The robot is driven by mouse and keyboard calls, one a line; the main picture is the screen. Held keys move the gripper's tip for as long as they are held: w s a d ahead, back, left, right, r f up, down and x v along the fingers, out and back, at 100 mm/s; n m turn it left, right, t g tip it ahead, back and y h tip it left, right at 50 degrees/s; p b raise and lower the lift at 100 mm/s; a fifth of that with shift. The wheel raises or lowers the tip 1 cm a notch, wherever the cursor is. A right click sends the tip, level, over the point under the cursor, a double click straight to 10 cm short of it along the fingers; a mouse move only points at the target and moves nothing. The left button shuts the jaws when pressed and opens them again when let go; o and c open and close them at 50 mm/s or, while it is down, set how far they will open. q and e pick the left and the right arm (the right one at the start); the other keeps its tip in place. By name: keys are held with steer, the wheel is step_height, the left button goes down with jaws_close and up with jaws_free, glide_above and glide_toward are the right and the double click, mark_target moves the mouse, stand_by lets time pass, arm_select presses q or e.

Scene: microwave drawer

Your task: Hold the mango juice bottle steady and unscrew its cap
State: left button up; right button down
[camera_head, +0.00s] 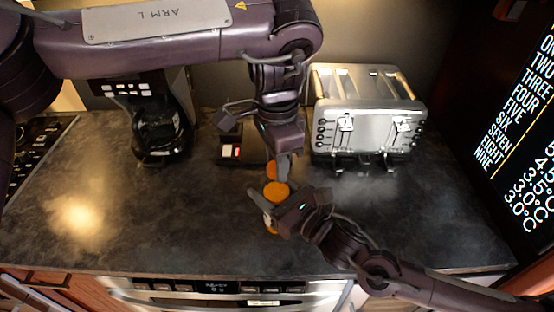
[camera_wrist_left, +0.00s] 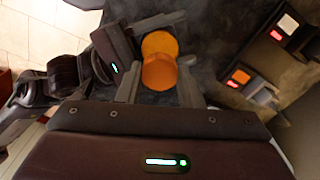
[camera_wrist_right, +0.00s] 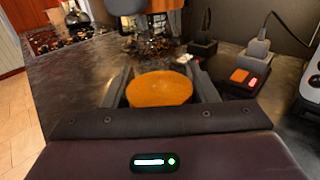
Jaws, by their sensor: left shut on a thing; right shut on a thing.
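The mango juice bottle (camera_head: 269,223) stands upright on the dark counter, with a round orange top (camera_head: 276,191). My right gripper (camera_head: 277,203) is shut around its upper part from the front right; the orange top fills the space between the fingers in the right wrist view (camera_wrist_right: 160,90). My left gripper (camera_head: 280,168) comes down just behind and is shut on a smaller orange piece, apparently the cap (camera_head: 271,170). In the left wrist view the cap (camera_wrist_left: 160,74) sits between the fingers and overlaps the bottle's orange top (camera_wrist_left: 158,43).
A steel toaster (camera_head: 365,115) stands at the back right and a coffee maker (camera_head: 160,130) at the back left. Sockets with a red-lit switch (camera_head: 230,151) lie behind my grippers. A hob (camera_head: 35,150) is far left. The counter (camera_head: 180,215) is clear at left.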

arm_select(q)
steer(key=n, duration=0.4)
steer(key=shift+w+n, duration=0.1)
steer(key=shift+n, duration=0.2)
arm_select(e)
steer(key=shift+r, duration=0.1)
arm_select(q)
steer(key=shift+r, duration=0.15)
steer(key=shift+r, duration=1)
steer(key=shift+r, duration=2)
arm_select(e)
steer(key=shift+c, duration=2.4)
jaws_free()
